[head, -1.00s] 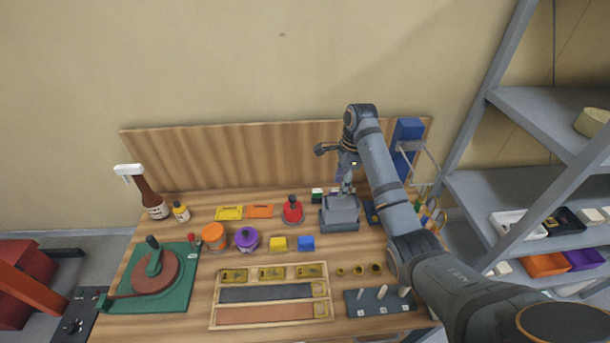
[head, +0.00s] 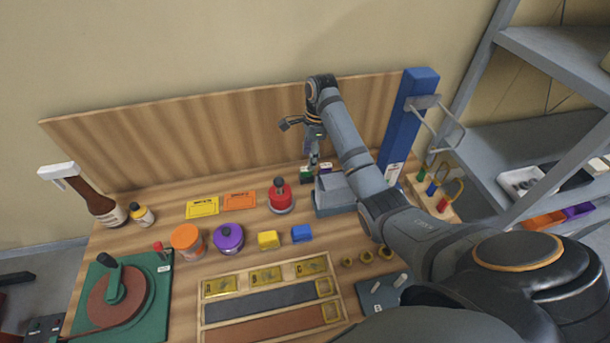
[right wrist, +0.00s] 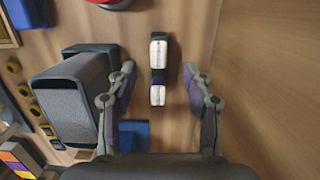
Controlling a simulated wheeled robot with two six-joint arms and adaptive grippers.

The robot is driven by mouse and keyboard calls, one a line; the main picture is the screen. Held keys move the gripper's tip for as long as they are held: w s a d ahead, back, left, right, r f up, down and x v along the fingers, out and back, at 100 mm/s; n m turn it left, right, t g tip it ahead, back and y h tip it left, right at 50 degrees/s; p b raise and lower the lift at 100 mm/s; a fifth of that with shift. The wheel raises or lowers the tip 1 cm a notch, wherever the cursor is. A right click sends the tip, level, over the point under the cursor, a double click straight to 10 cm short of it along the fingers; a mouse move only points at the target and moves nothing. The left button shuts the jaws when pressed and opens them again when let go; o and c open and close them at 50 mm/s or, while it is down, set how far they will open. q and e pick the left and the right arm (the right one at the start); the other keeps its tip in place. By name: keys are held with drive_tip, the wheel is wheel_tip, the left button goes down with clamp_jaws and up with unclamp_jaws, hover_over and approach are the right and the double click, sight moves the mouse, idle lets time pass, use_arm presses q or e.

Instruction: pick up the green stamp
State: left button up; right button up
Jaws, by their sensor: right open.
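The green stamp (head: 306,174) is a small dark green block with a white top. It stands at the back of the wooden bench, left of a grey box. In the right wrist view the green stamp (right wrist: 159,50) is the upper of two blocks, and the purple stamp (right wrist: 157,95) is the lower. My right gripper (head: 314,160) is above the stamps, partly hiding them in the head view. In the right wrist view the right gripper (right wrist: 160,70) is open, with both stamps between its spread fingers and nothing held. My left gripper is out of view.
The grey box (head: 336,195) stands close to the stamps, beside one finger in the right wrist view. A red round-based tool (head: 281,197) is to their left. The wooden back panel (head: 200,140) rises behind. A blue post (head: 408,120) stands at right.

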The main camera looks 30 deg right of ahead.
sight(306, 174)
drive_tip(key=f, duration=0.3)
drive_tip(key=shift+a, duration=0.2)
drive_tip(key=shift+a+f+p, duration=0.1)
drive_tip(key=shift+f+p, duration=0.25)
drive_tip(key=shift+p, duration=0.25)
drive_tip(key=f, duration=0.3)
drive_tip(key=f+p, duration=0.1)
drive_tip(key=shift+a+f, duration=0.25)
clamp_jaws()
